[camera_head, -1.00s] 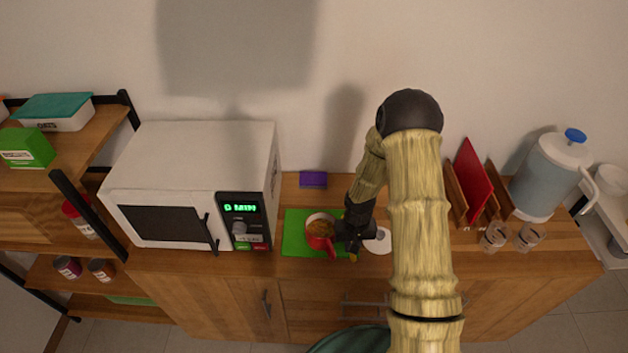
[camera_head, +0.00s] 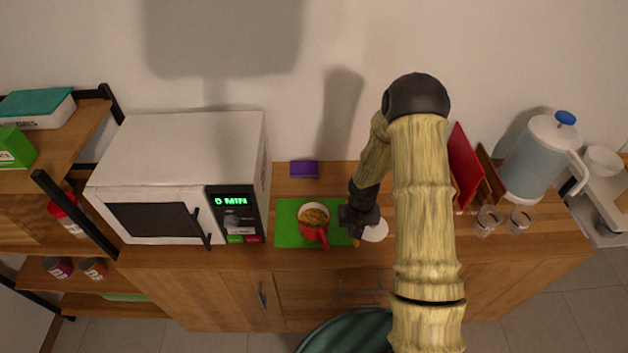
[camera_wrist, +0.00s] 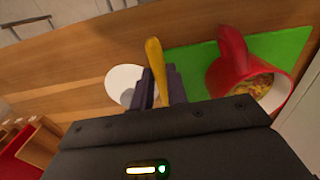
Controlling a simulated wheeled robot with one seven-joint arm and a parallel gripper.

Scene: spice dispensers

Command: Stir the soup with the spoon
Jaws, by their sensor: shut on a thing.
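A red pot (camera_head: 315,234) with orange-brown soup (camera_head: 313,215) in it stands on a green mat (camera_head: 286,228). Its handle points toward the front. In the wrist view the red pot (camera_wrist: 221,75) and its soup (camera_wrist: 258,84) are at the right. My gripper (camera_head: 349,225) is just right of the pot, above the mat's right edge. In the wrist view my gripper (camera_wrist: 163,85) is shut on a yellow spoon handle (camera_wrist: 154,62). A bit of yellow (camera_head: 355,243) shows below the gripper in the head view. The spoon's bowl is hidden.
A white plate (camera_head: 376,232) lies right of the gripper. A white microwave (camera_head: 180,145) stands at the left. A purple block (camera_head: 304,169) sits behind the mat. Glass jars (camera_head: 487,222), a red board (camera_head: 463,165) and a pitcher (camera_head: 540,160) are at the right.

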